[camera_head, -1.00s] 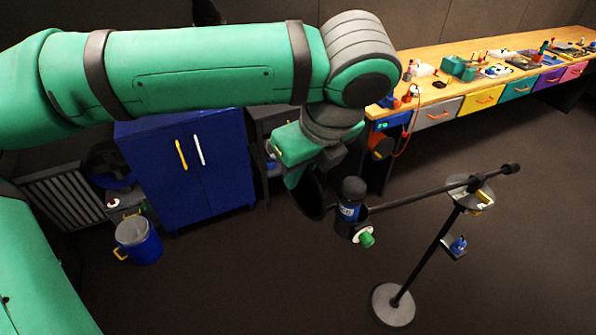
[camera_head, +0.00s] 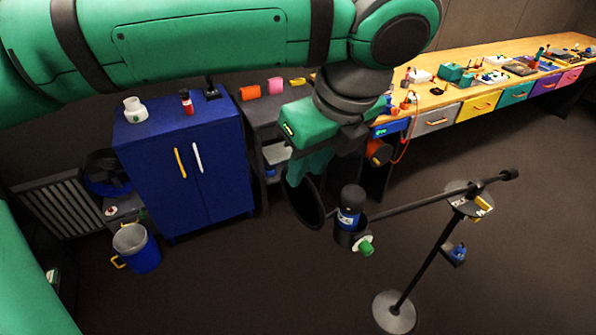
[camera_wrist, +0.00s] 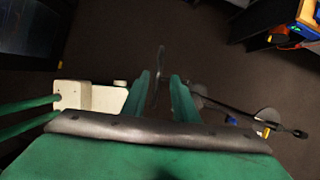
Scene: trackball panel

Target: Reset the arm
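My green arm crosses the top of the head view and bends down to my gripper (camera_head: 306,185). A black oval ring or cup shape shows at the gripper's lower end; its link to the fingers is unclear. In the wrist view two green fingers (camera_wrist: 162,88) stand apart, with dark floor and a thin dark upright shape seen between them. Nothing is visibly held. Just right of the gripper in the head view, a black and blue cylinder (camera_head: 350,205) sits in a black holder with a green knob (camera_head: 365,247), at the end of a boom.
The boom stand (camera_head: 423,266) rises from a round base at lower right. A blue cabinet (camera_head: 186,165) with a white item and red bottle on top stands left. A blue bin (camera_head: 143,256) is beside it. A workbench (camera_head: 455,92) runs along the back right. Open floor lies in front.

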